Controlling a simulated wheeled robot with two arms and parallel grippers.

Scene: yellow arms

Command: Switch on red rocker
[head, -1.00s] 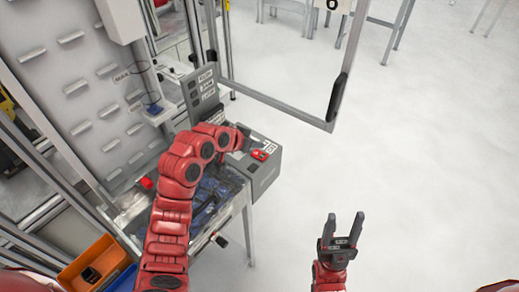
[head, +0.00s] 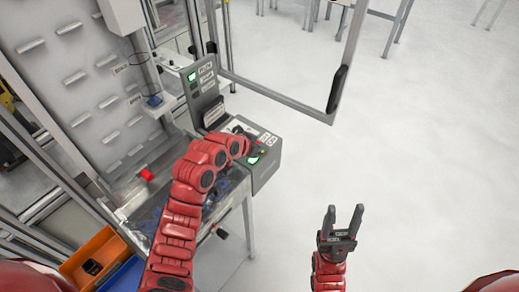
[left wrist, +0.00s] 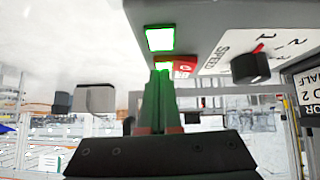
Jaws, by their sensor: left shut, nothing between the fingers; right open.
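The red rocker (left wrist: 183,64) sits on the grey control box's face in the left wrist view, with a green-lit part (left wrist: 162,66) beside it and a larger green-lit square (left wrist: 160,40) above. In the head view a green light (head: 254,160) glows on the grey box (head: 268,166), partly behind my arm. My left gripper (left wrist: 160,82) is shut and empty, its fingertips right at the rocker's lower edge; I cannot tell whether they touch. In the head view the left fingers are mostly hidden by my wrist. My right gripper (head: 343,213) is open and empty over the floor.
A dark knob (left wrist: 250,66) is on the same face. An upright panel (head: 204,90) with a green light stands behind the box. An orange bin (head: 90,260) is at lower left. A metal door frame (head: 290,95) rises behind. The floor at right is clear.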

